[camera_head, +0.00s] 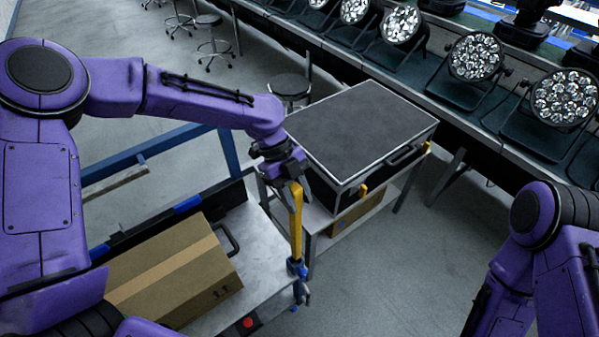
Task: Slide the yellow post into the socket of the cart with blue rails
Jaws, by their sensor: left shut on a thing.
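The yellow post (296,222) is upright, or nearly so, in my left gripper (295,183). The gripper is shut on the post's upper end. The cart with blue rails (262,262) stands at lower left, with a grey metal deck. A blue socket fitting (297,268) is at its right corner. The post's lower end meets this fitting in the picture; I cannot tell how deep it sits, if at all. My right arm comes in at lower right, and its gripper is out of view.
A cardboard box (165,268) and a red button (249,322) are on the blue-railed cart. Right behind the post, a black case (362,128) sits on another cart with yellow fittings. Stage lights (476,57) line a long bench at upper right. Open floor lies at lower centre.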

